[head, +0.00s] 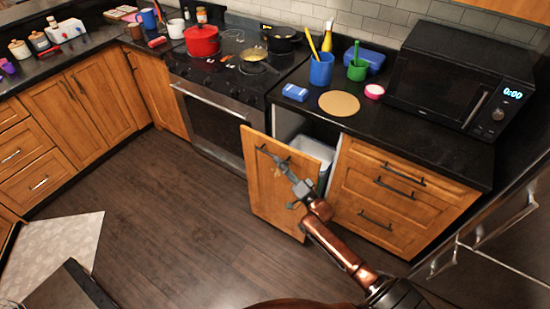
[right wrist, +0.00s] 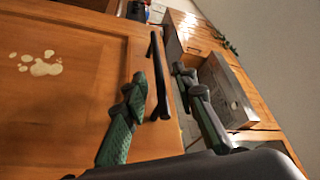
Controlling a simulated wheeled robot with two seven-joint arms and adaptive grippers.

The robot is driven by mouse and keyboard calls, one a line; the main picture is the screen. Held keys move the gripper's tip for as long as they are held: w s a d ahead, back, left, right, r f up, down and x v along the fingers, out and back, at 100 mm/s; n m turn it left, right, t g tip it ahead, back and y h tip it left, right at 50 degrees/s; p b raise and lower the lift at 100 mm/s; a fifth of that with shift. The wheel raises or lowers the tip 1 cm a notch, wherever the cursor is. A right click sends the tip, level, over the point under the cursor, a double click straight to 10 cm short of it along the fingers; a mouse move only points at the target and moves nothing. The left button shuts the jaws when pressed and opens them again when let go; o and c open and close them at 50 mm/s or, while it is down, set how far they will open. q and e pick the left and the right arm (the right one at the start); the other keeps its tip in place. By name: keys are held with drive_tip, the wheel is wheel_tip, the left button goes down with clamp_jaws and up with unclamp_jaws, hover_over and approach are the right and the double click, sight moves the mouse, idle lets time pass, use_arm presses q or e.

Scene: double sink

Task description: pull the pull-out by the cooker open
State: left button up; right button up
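The pull-out by the cooker has a wooden front (head: 270,197) and a dark bar handle (head: 268,153) near its top. It stands drawn out from the cabinet, and a pale bin (head: 325,160) shows behind the front. My right gripper (head: 283,168) is at the handle. In the right wrist view the handle (right wrist: 158,75) lies between the two fingers of my right gripper (right wrist: 162,95), with visible gaps at the sides, so the fingers look open around it. The front (right wrist: 75,85) fills the left of that view. My left gripper is not in view.
The cooker (head: 225,85) is left of the pull-out, and a drawer unit (head: 395,195) is right of it. The counter above holds a blue cup (head: 321,70), a round board (head: 339,103) and a microwave (head: 455,75). The wooden floor (head: 175,210) before the pull-out is clear.

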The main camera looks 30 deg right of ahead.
drive_tip(key=shift+x, duration=2)
drive_tip(key=shift+f, duration=0.1)
clamp_jaws()
